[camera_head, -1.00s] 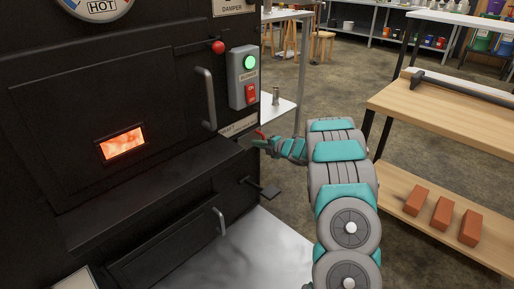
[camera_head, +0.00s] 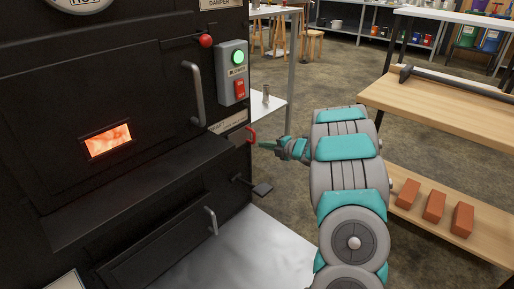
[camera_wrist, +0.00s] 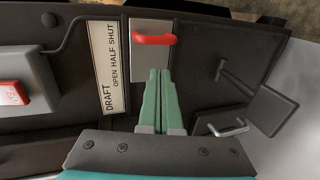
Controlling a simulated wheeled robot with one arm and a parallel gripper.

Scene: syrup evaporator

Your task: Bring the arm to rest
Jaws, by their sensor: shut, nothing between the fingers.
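My arm (camera_head: 346,180) reaches forward beside the right side of the black evaporator firebox (camera_head: 95,175). My gripper (camera_head: 262,145) is shut and empty, with its fingertips a little right of the red draft handle (camera_head: 252,135). In the wrist view my gripper (camera_wrist: 160,75) points at the red draft handle (camera_wrist: 153,39), with a gap visible between them. The handle sits on a grey plate beside the label (camera_wrist: 110,65) reading DRAFT, OPEN, HALF SHUT.
A blower switch box (camera_head: 233,75) with a green light is on the firebox. A black pedal-like lever (camera_head: 262,189) sticks out below the draft. A wooden bench (camera_head: 450,105) stands right, with bricks (camera_head: 434,207) on its lower shelf. Floor lies open behind my arm.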

